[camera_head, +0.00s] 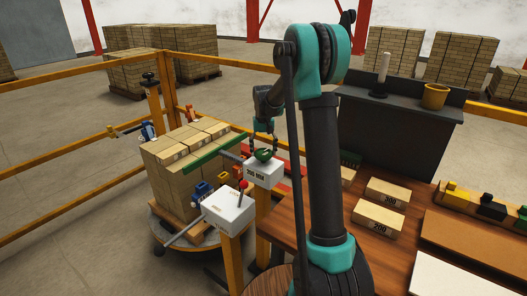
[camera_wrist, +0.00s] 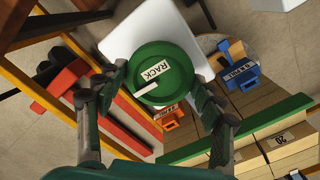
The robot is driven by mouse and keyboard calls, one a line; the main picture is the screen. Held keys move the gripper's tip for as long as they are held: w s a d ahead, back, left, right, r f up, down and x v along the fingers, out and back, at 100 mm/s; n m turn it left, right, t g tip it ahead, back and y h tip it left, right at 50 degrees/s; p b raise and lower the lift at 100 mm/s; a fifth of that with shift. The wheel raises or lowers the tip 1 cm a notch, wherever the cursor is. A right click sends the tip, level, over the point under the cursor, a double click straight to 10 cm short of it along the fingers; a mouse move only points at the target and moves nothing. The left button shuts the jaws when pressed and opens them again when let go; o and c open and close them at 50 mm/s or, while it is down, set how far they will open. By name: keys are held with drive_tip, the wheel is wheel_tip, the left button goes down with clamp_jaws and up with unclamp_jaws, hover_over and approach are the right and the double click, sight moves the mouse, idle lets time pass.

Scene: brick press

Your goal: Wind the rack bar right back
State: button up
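A round green knob labelled RACK (camera_wrist: 163,72), with a white stripe, sits on a white box (camera_wrist: 133,38). In the head view the knob (camera_head: 263,155) tops the white post box (camera_head: 264,173). My gripper (camera_head: 264,138) is just above the knob, fingers apart on either side of it. In the wrist view my fingertips (camera_wrist: 158,76) flank the knob; I cannot tell if they touch it. A long green bar (camera_head: 213,154) lies across the stacked bricks, and it also shows in the wrist view (camera_wrist: 252,128).
A second white box (camera_head: 228,211) with a red-topped lever stands nearer. Blue clamps (camera_head: 202,190) and an orange one (camera_wrist: 168,118) are by the brick stack (camera_head: 172,185). A wooden table (camera_head: 290,213) with loose bricks (camera_head: 378,218) is at right. Yellow rails (camera_head: 60,160) fence the left.

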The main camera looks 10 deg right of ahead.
sight(263, 152)
drive_tip(key=c, duration=0.4)
drive_tip(key=shift+n, duration=1.6)
drive_tip(key=shift+c, duration=0.2)
drive_tip(key=o, duration=1.2)
drive_tip(key=shift+c, duration=0.2)
wheel_tip(263, 152, up, 12)
